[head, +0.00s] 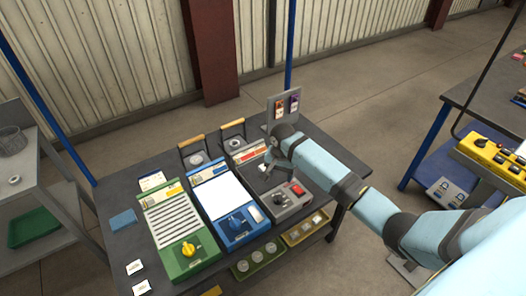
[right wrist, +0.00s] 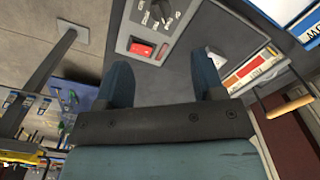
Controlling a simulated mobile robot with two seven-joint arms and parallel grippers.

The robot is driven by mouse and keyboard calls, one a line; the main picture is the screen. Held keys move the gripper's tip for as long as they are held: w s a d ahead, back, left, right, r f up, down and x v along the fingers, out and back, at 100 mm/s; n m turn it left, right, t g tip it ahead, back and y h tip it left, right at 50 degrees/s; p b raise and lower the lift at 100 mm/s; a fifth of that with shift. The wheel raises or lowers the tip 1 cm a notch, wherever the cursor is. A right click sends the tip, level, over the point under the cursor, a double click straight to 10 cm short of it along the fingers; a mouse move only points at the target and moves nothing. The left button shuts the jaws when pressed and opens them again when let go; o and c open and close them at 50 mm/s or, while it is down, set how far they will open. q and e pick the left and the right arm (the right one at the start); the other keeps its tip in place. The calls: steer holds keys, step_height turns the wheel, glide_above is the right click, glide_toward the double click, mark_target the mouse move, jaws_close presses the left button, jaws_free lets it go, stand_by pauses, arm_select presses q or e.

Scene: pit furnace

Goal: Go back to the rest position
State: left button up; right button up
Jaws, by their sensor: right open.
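My right arm comes in from the right in the head view. Its gripper (head: 268,168) hangs over the grey device on the dark workbench (head: 130,178). In the right wrist view my right gripper (right wrist: 165,80) has its two blue fingers well apart, with nothing between them. The grey control box (head: 292,200) with a red switch (right wrist: 142,48) and a dark knob lies beyond the fingers. I cannot see my left gripper in either view.
A green panel (head: 175,222) with a yellow knob and a blue panel (head: 226,205) stand on the bench. A grey upright plate (head: 284,108) is at its back. A grey shelf (head: 40,165) is at left. Floor between the tables is open.

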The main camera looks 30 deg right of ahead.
steer(key=s+a+f+n+t, duration=0.3)
steer(key=s+a+f+n, duration=0.1)
steer(key=s+a+f, duration=0.3)
steer(key=s+a+r+n+t+y, duration=0.1)
steer(key=s+a+n+t, duration=0.3)
steer(key=s, duration=0.6)
steer(key=s+a+r+n+t+y+p, duration=0.1)
steer(key=s+a+n+t, duration=0.3)
steer(key=s, duration=0.6)
steer(key=shift+a+r+n+y, duration=0.6)
steer(key=shift+a+r, duration=0.3)
steer(key=shift+a, duration=0.15)
